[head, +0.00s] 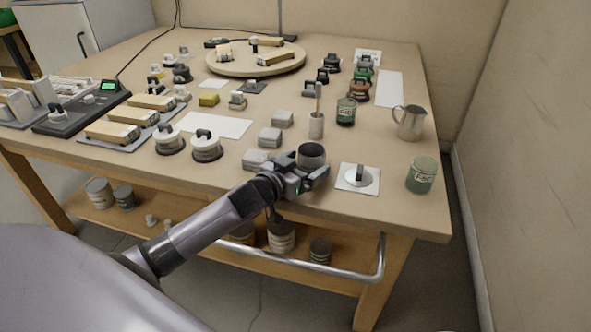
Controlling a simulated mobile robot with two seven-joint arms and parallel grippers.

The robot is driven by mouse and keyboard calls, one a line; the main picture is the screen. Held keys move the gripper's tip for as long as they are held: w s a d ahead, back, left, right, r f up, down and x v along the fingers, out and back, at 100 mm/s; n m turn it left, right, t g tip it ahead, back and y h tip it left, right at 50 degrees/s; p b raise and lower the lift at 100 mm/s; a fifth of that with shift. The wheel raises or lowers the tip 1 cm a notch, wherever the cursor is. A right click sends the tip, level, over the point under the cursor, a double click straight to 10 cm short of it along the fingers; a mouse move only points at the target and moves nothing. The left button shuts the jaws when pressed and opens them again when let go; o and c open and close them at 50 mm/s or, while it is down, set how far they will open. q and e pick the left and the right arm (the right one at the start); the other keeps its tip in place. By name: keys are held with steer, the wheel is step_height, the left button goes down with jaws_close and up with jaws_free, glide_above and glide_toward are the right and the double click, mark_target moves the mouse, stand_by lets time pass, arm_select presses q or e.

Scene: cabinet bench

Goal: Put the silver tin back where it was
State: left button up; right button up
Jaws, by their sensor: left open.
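A grey metallic open-topped tin (312,152), the likeliest silver tin, stands upright on the bench near its front edge. My left gripper (306,175) is open at the tin's near side, and its fingers hide the tin's lower part. I cannot tell whether the fingers touch it or reach around it. My right gripper is not in view.
A white sheet with a round lidded piece (358,177) and a green labelled tin (421,175) stand to the right. A metal jug (410,123) is behind them. Grey blocks (270,137) and a cup with a stick (316,126) crowd the left and back.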

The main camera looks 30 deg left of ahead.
arm_select(q)
steer(key=p+v, duration=0.1)
steer(key=v, duration=1.1)
steer(key=shift+p, duration=0.35)
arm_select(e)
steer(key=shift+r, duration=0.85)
arm_select(q)
steer(key=shift+s+f, duration=0.1)
steer(key=shift+s, duration=0.05)
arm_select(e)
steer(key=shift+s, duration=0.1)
